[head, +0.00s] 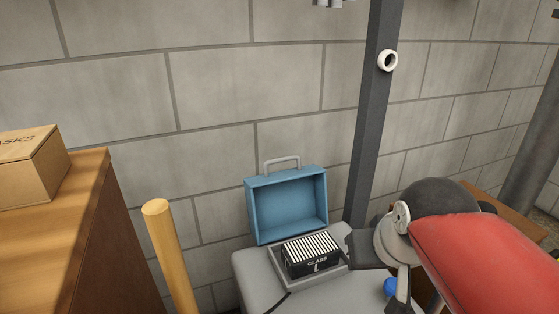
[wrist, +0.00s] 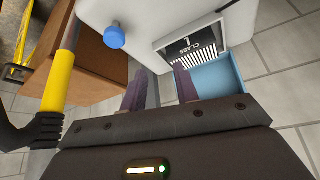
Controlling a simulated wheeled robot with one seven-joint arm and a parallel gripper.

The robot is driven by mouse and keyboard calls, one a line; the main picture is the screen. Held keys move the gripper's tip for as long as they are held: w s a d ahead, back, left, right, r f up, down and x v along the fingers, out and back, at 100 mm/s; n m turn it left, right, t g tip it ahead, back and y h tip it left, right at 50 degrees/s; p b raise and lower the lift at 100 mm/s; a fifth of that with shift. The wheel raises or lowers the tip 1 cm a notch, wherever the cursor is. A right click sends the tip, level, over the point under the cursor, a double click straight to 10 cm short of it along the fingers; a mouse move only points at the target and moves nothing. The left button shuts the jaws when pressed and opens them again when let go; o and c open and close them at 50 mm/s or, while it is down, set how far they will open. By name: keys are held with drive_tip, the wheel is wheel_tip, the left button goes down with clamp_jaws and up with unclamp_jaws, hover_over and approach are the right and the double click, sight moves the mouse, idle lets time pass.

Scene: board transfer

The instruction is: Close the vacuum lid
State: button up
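The vacuum lid (head: 287,204) is a blue, box-shaped cover with a grey handle (head: 282,162). It stands open and upright behind a shallow grey tray (head: 335,272). A black box marked CLASS (head: 316,260), with several white slats on top, sits in the tray. In the wrist view the black box (wrist: 195,51) is at upper centre, and part of the blue lid (wrist: 221,76) shows behind the right finger. My gripper (wrist: 160,76) is empty, its two dark fingers apart. In the head view it is right of the tray and lid, not visibly touching the lid.
A blue knob (head: 390,287) sits on the grey cabinet top (head: 262,289), near my gripper. A dark post (head: 372,120) rises behind, right of the lid. A yellow post (head: 168,250) and a wooden cabinet (head: 85,225) stand left. A block wall is close behind.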

drive_tip(key=shift+n+y, duration=0.4)
drive_tip(key=shift+n, duration=0.5)
drive_tip(key=w+a+r, duration=0.1)
drive_tip(key=w+r, duration=0.1)
drive_tip(key=w, duration=0.2)
drive_tip(key=w+a+r, duration=0.2)
drive_tip(key=w+r, duration=0.1)
drive_tip(key=w, duration=0.1)
drive_tip(key=w+a+r+b, duration=0.1)
drive_tip(key=w+a+r, duration=0.1)
drive_tip(key=w, duration=0.3)
drive_tip(key=shift+a+r, duration=0.15)
drive_tip(key=shift+r, duration=0.15)
clamp_jaws()
wheel_tip(320, 180, up, 3)
drive_tip(key=n+y+b, duration=0.1)
drive_tip(key=n+y, duration=0.1)
hover_over(277, 160)
drive_tip(key=shift+t, duration=0.3)
drive_tip(key=d+b+x, duration=0.1)
drive_tip(key=x, duration=0.9)
drive_tip(key=shift+s+d+r+b, duration=0.15)
drive_tip(key=shift+s+d+b, duration=0.1)
drive_tip(key=shift+s, duration=0.45)
drive_tip(key=shift+s+d+r+b, duration=0.15)
drive_tip(key=shift+s+d+b, duration=0.1)
drive_tip(key=shift+s, duration=0.45)
drive_tip(key=shift+s+d+r+b, duration=0.15)
drive_tip(key=shift+s+d+b, duration=0.1)
drive_tip(key=shift+s, duration=0.45)
